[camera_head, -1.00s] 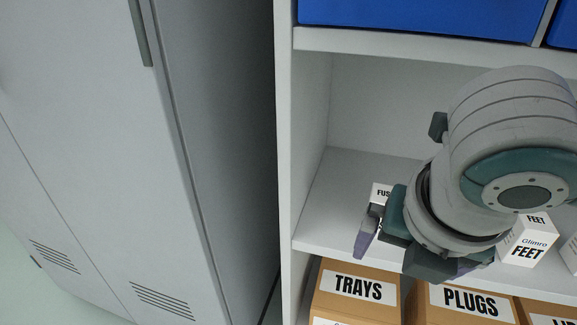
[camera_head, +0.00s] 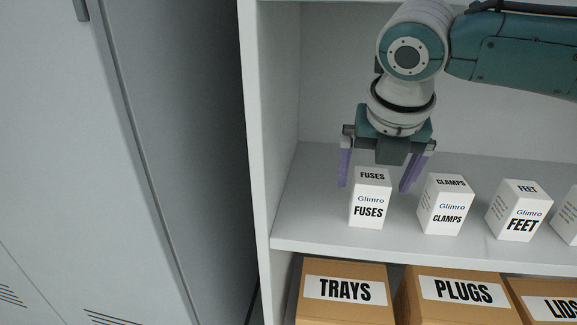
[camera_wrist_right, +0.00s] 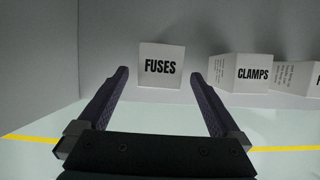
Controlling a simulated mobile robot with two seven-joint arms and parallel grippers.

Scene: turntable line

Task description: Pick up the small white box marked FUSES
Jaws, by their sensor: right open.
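The small white box marked FUSES (camera_head: 370,201) stands upright on the shelf (camera_head: 310,215), leftmost in a row of white boxes in the head view. My right gripper (camera_head: 376,182) is open at the box, with one purple finger showing to its left and one to its right. In the right wrist view the FUSES box (camera_wrist_right: 161,66) shows beyond and between the open fingertips (camera_wrist_right: 159,73). I cannot tell how far the fingers reach along its sides. My left gripper is not in view.
A white CLAMPS box (camera_head: 445,205) stands just right, close to the right finger, then a FEET box (camera_head: 519,211). Brown boxes marked TRAYS (camera_head: 346,293) and PLUGS (camera_head: 460,294) are below. The shelf unit's side wall (camera_head: 262,130) is at the left.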

